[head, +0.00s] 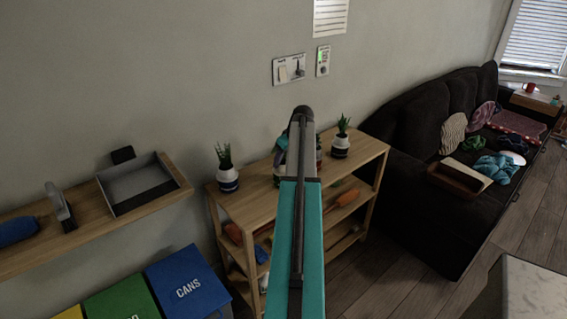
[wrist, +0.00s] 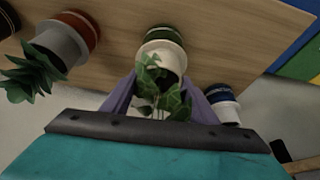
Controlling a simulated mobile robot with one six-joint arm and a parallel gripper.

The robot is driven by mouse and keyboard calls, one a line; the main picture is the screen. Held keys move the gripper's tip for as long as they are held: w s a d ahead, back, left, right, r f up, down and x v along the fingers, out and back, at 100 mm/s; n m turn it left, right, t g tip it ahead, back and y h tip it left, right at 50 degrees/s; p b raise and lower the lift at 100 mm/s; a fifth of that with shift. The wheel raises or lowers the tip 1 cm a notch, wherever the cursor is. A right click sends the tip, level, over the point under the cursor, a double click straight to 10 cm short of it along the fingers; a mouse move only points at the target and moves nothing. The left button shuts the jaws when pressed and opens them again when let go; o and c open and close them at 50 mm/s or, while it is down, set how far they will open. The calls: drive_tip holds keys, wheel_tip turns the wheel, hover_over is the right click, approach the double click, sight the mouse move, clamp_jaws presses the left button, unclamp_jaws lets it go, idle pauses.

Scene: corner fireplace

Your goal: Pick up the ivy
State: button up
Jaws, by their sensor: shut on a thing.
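The ivy (wrist: 165,100), trailing green leaves in a white pot with a green band (wrist: 163,50), is in the middle of the wrist view. My gripper (wrist: 160,83) has its two purple fingers on either side of it and is shut on it. The pot's far end is against or just above the wooden shelf top; I cannot tell if it touches. In the head view my arm covers the ivy and most of the gripper, above the middle of the wooden shelf (head: 250,206).
A spiky plant in a red-banded pot (wrist: 75,33) and a blue-banded pot (wrist: 224,103) stand close by. In the head view, potted plants stand left (head: 227,180) and right (head: 340,146) of my arm. A dark sofa (head: 420,190) is right; a blue cans bin (head: 187,285) is lower left.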

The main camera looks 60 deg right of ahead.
drive_tip(key=shift+r+b, duration=0.55)
drive_tip(key=shift+r, duration=0.65)
drive_tip(key=shift+s+a+r, duration=0.1)
drive_tip(key=shift+s+r, duration=0.05)
drive_tip(key=shift+s, duration=0.15)
drive_tip(key=s+a+b, duration=0.2)
drive_tip(key=s, duration=0.5)
drive_tip(key=s+a+r+b, duration=0.1)
drive_tip(key=s+a+b, duration=0.1)
drive_tip(key=s, duration=0.5)
drive_tip(key=shift+s+a+r, duration=0.25)
drive_tip(key=shift+a+r, duration=0.05)
drive_tip(key=shift+a, duration=0.3)
